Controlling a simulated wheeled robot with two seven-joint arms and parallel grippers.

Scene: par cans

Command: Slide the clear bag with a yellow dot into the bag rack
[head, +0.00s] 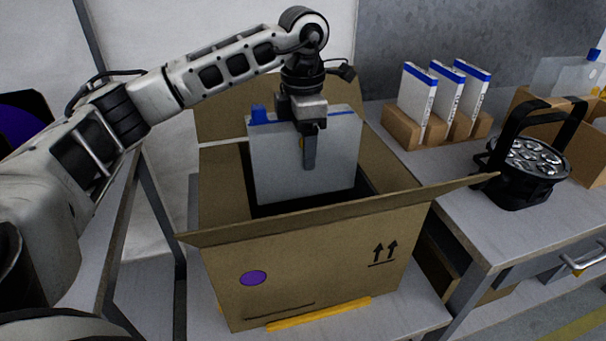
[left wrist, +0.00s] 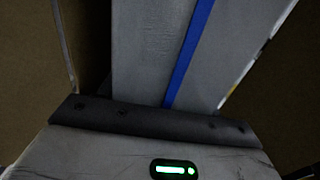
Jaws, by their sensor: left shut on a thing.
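A flat pale grey, see-through bag (head: 270,165) with a blue strip along its top and a blue tab at its upper left hangs upright in the open cardboard box. My left gripper (head: 309,152) points down and is shut on the bag near its top middle. A small yellow-orange spot shows beside the finger, mostly hidden by it. The left wrist view shows the grey bag (left wrist: 145,50) and its blue strip close up. Brown blocks (head: 391,123) with upright white, blue-topped sleeves stand on the right table; I cannot tell whether they are the bag rack. My right gripper is out of view.
The cardboard box (head: 330,260) has a purple dot, open flaps and a dark interior. A black par can (head: 527,168) sits on the right table. Behind it, another clear bag (head: 562,78) with a blue tab stands at a second cardboard box (head: 585,150).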

